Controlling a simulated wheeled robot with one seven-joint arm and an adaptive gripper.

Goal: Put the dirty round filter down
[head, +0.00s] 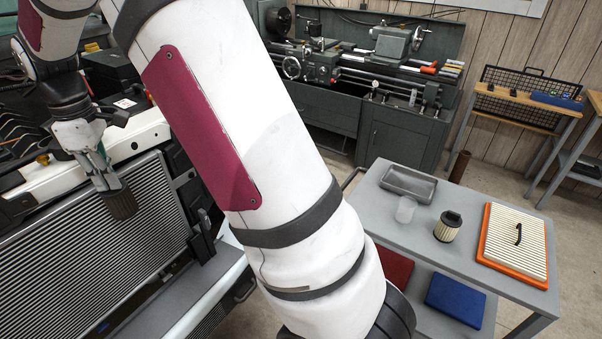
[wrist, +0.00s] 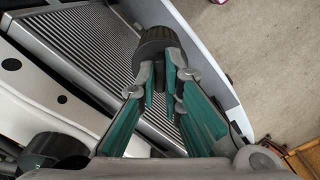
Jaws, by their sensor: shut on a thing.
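The dirty round filter (head: 119,204) is a dark, brownish-grey cylinder. My gripper (head: 106,181), at the left of the head view, is shut on its upper end and holds it in front of the truck's silver radiator (head: 150,220). In the wrist view, the filter's black ribbed end (wrist: 157,40) shows between and beyond the green-padded fingers of my gripper (wrist: 161,78). The fingers hide part of it. A second round filter (head: 446,229), cream with a black cap, stands upright on the grey cart (head: 375,212) at the right.
The cart top also holds a metal tray (head: 408,182), a clear cup (head: 405,209) and an orange-framed panel filter (head: 513,240). Free room shows along the cart's near left part. Blue (head: 455,300) and red boxes lie on its lower shelf. A lathe (head: 360,75) stands behind.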

